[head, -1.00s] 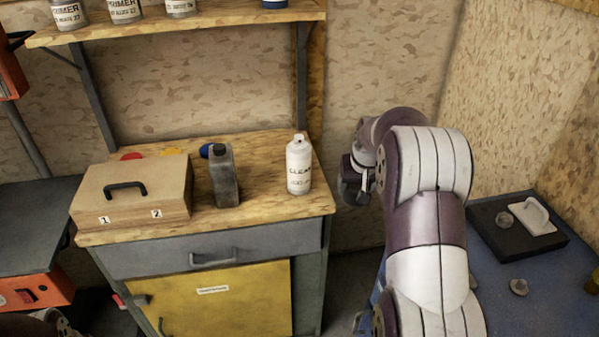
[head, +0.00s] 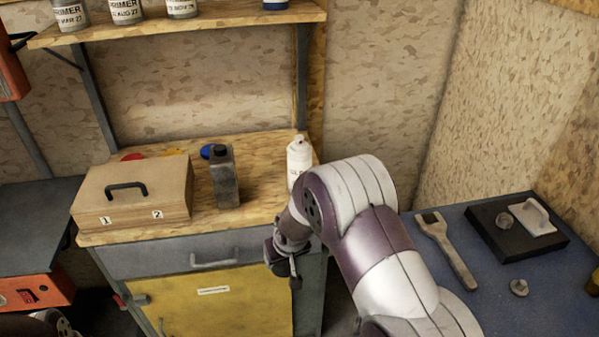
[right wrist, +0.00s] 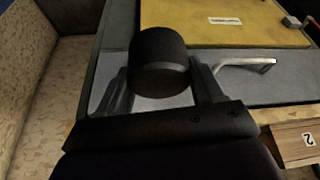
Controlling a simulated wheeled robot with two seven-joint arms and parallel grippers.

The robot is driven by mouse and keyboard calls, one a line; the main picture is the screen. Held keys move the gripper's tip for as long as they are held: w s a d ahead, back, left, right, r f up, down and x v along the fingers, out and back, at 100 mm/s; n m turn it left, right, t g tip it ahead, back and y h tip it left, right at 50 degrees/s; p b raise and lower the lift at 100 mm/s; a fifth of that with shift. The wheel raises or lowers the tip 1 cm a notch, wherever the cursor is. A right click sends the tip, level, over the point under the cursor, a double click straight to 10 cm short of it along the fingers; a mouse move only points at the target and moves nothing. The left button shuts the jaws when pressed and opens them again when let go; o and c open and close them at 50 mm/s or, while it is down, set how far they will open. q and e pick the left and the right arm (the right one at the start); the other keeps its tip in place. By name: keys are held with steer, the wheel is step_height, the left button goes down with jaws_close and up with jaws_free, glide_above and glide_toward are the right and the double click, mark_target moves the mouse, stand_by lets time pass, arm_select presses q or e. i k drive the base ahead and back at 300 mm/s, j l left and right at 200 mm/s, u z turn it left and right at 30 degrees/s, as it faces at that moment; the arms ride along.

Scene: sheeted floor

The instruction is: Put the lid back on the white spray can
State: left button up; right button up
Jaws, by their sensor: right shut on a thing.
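The white spray can (head: 299,158) stands upright on the wooden bench top near its right edge, with its nozzle bare. My right arm hides its lower right part. My right gripper (head: 283,264) is in front of the cabinet, below and in front of the can. In the right wrist view, its fingers (right wrist: 160,88) are shut on a dark round lid (right wrist: 159,60). The lid is too small to make out in the head view. My left gripper is not in view.
A shelf (head: 200,24) with tins hangs above.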

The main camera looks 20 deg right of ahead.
mark_target(298, 156)
steer(key=i+j+z, duration=0.1)
steer(key=z, duration=0.25)
steer(key=i+j+z, duration=0.1)
steer(key=z, duration=0.25)
steer(key=i+j, duration=0.05)
